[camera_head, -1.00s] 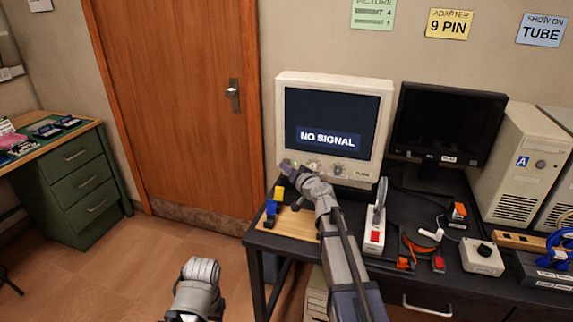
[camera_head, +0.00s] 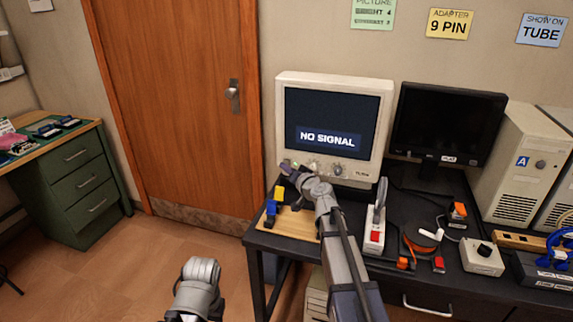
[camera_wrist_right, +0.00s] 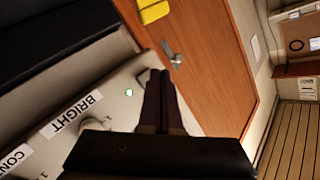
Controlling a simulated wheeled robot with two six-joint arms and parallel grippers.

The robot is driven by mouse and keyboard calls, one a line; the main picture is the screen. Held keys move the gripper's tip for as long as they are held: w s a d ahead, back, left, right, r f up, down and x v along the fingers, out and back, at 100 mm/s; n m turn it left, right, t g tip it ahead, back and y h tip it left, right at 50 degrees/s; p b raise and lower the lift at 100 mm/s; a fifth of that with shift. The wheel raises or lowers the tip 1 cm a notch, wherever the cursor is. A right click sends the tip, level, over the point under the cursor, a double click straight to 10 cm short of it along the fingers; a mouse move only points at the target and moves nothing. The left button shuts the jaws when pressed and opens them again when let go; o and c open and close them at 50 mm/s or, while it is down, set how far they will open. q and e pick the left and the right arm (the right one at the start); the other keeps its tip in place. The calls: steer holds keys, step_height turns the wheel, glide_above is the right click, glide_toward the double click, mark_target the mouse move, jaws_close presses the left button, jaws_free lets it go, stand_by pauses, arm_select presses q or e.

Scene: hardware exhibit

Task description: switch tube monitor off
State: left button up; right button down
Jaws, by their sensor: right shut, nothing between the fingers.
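The tube monitor (camera_head: 384,140), a beige CRT labelled TUBE, stands on the dark desk. Its screen is lit and reads NO SIGNAL. Knobs sit along its lower front. My right gripper (camera_head: 285,165) is shut and empty at the lower left corner of the monitor's front. In the right wrist view, the shut fingers (camera_wrist_right: 160,75) lie over the monitor's front panel (camera_wrist_right: 108,117), beside a lit green light (camera_wrist_right: 128,92). I cannot tell whether they touch it. No power button shows clearly; the fingers may hide it. My left arm shows at the bottom, but its gripper is out of view.
A dark flat monitor (camera_head: 447,125) stands to the right, with a beige computer tower (camera_head: 518,165) beyond. A power strip (camera_head: 376,225), a knob box (camera_head: 482,258) and yellow and blue connectors (camera_head: 273,203) lie on the desk. A wooden door (camera_head: 180,100) is at the left.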

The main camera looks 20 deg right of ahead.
steer(key=shift+w, duration=0.1)
stand_by(0.4)
steer(key=shift+w+d, duration=0.25)
steer(key=shift+w, duration=0.05)
steer(key=shift+w+d, duration=0.1)
stand_by(0.5)
steer(key=shift+s+a, duration=0.35)
steer(key=shift+s, duration=0.2)
steer(key=shift+s+a, duration=0.1)
steer(key=shift+s+a, duration=0.55)
steer(key=shift+s, duration=0.25)
steer(key=shift+s+a, duration=0.5)
steer(key=shift+s, duration=0.25)
steer(key=shift+s+a, duration=0.55)
steer(key=shift+s, duration=0.25)
